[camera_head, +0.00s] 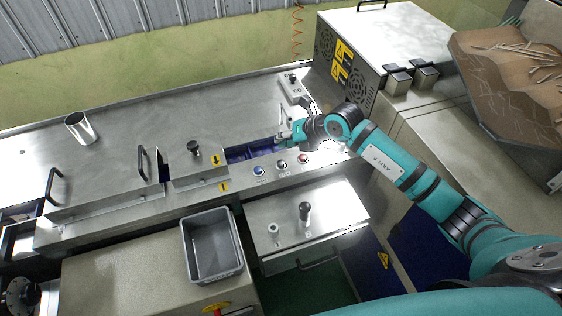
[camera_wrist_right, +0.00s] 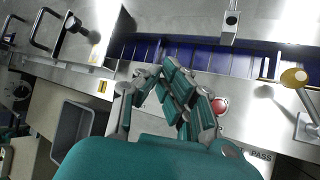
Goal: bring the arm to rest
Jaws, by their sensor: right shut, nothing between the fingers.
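My right arm (camera_head: 397,165) is teal and reaches from the lower right over the steel machine top (camera_head: 250,112). My right gripper (camera_head: 284,137) is above the machine's front part, close to the blue slot (camera_head: 250,150). In the wrist view the right gripper (camera_wrist_right: 172,92) has its fingers brought together, with nothing held between them. The blue slot (camera_wrist_right: 200,58) lies beyond the fingertips there, and a red button (camera_wrist_right: 219,106) shows beside the fingers. I cannot tell the gripper's height above the panel. My left gripper does not show.
A grey bin (camera_head: 212,246) stands at the front. Buttons, knobs and handles stick up from the machine. A metal cup (camera_head: 80,127) stands at the back left. A box with warning signs (camera_head: 385,42) and a brown tray of sticks (camera_head: 515,80) stand at the right.

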